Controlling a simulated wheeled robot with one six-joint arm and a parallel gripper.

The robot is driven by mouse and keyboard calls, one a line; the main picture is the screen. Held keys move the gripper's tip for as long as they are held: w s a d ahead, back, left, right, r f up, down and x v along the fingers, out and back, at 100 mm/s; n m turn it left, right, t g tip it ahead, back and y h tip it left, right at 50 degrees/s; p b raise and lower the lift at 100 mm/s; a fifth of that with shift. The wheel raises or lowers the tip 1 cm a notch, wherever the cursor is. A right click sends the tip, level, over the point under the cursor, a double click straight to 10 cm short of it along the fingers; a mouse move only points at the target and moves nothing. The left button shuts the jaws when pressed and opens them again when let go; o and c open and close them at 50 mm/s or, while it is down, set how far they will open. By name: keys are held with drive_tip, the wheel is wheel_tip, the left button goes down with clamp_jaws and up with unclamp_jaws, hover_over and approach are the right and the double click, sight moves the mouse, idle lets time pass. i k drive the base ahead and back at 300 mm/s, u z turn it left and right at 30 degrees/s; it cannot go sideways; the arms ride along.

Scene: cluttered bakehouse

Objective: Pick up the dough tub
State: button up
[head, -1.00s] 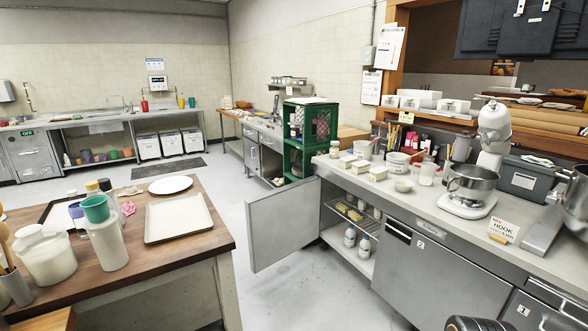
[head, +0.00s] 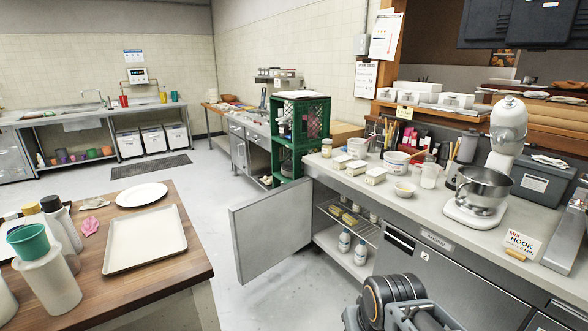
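I cannot tell for sure which container is the dough tub. Part of my arm shows at the bottom right, in front of the counter and apart from these things. Its fingers do not show.
An open cabinet door (head: 270,228) juts into the aisle from the right counter (head: 440,215). A wooden table (head: 165,255) with a tray (head: 145,238) and bottles stands at left. A green crate stack (head: 285,160) stands behind the door. Floor between table and door is clear.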

sight(355, 168)
drive_tip(key=i, duration=3.25)
drive_tip(key=z, duration=1.05)
